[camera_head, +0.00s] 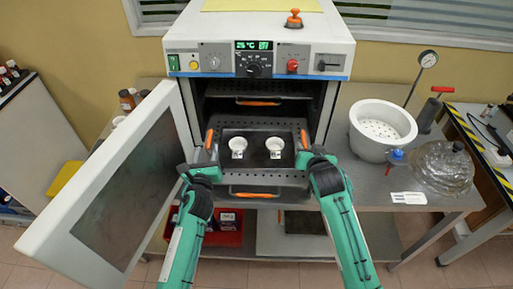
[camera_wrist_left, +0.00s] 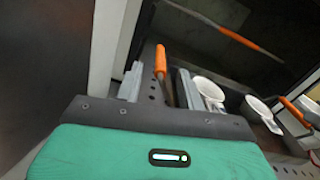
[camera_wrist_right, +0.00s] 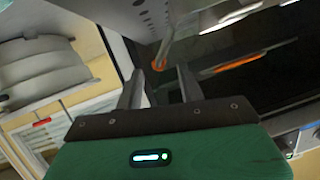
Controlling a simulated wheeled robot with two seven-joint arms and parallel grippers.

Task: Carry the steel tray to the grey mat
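The steel tray (camera_head: 256,132) sits level in the open oven, with an orange handle at each side and two white cups, (camera_head: 238,147) and (camera_head: 275,147), on it. My left gripper (camera_head: 201,163) is at the tray's left handle (camera_head: 208,140). In the left wrist view its fingers (camera_wrist_left: 158,85) are apart, with the orange handle between them. My right gripper (camera_head: 309,154) is at the right handle (camera_head: 304,138). In the right wrist view its fingers (camera_wrist_right: 161,86) are apart, with the handle's orange end (camera_wrist_right: 158,64) between and beyond them. I cannot pick out a grey mat with certainty.
The oven door (camera_head: 110,190) stands open at left, close to my left arm. A white pot (camera_head: 368,145), a glass desiccator lid (camera_head: 442,168) and a gauge (camera_head: 428,59) stand on the bench at right. A red bin (camera_head: 228,238) is on the lower shelf.

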